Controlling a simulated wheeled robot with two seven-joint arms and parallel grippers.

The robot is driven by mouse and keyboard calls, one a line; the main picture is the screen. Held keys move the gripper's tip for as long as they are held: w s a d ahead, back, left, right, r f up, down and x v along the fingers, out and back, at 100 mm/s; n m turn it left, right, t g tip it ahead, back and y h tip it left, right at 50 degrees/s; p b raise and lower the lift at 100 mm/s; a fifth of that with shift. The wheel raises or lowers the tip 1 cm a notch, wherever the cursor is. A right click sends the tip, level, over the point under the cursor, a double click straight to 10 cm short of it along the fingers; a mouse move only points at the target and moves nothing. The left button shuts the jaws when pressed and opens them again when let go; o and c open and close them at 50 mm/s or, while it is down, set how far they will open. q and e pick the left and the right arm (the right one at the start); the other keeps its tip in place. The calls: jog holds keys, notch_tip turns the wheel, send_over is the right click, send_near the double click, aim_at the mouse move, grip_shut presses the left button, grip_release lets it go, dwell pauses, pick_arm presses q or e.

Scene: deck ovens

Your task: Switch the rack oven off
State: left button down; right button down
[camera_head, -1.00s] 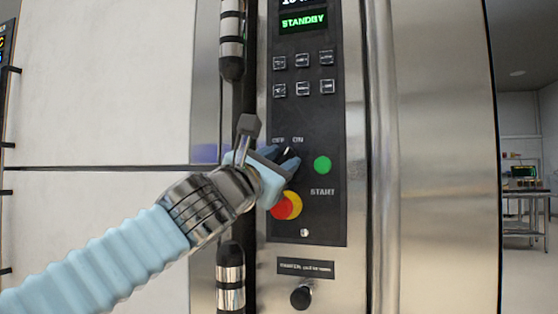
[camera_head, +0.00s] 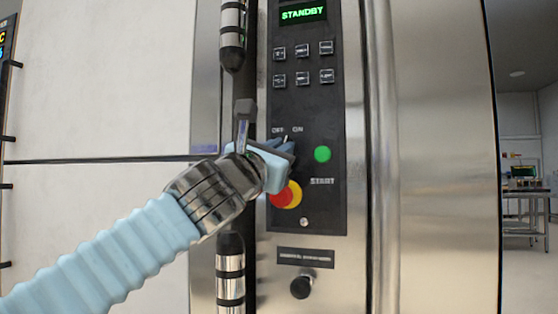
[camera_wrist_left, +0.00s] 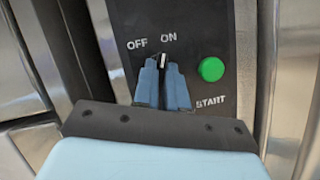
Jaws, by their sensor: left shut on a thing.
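The rack oven's black control panel (camera_head: 325,120) carries an OFF/ON selector switch (camera_wrist_left: 163,60). Its white pointer mark shows between my fingers, just below the ON label (camera_wrist_left: 168,38); OFF is printed to the left. My left gripper (camera_head: 284,146) reaches in from the left and is shut on the selector switch. In the left wrist view the gripper's two blue fingers (camera_wrist_left: 163,80) lie on either side of the knob, hiding most of it. The display (camera_head: 303,13) reads STANDBY in green. My right gripper is not in view.
A green START button (camera_head: 322,154) sits right of the switch. A red and yellow stop button (camera_head: 286,195) is just below my gripper. A black knob (camera_head: 301,286) is lower down.

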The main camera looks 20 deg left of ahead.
pick_arm(q)
jog(key=n, duration=0.1)
jog(key=n+y+b, duration=0.1)
jog(key=n+b, duration=0.1)
jog(key=n, duration=0.1)
jog(key=shift+d+f+t+y, duration=0.2)
jog(key=shift+f+t+y, duration=0.1)
jog(key=shift+y, duration=0.1)
jog(key=n+y+b, duration=0.1)
jog(key=n+y, duration=0.1)
jog(key=n, duration=0.2)
jog(key=shift+d+r+b, duration=0.1)
jog(key=shift+r+b, duration=0.05)
jog(key=shift+b, duration=0.15)
jog(key=n+y, duration=0.2)
jog(key=n, duration=0.1)
jog(key=shift+d+r+n, duration=0.1)
jog(key=shift+n, duration=0.2)
jog(key=shift+n+g+y, duration=0.4)
jog(key=shift+n+y, duration=0.3)
jog(key=shift+n, duration=0.9)
jog(key=shift+r, duration=0.1)
jog(key=c, duration=1.2)
grip_release()
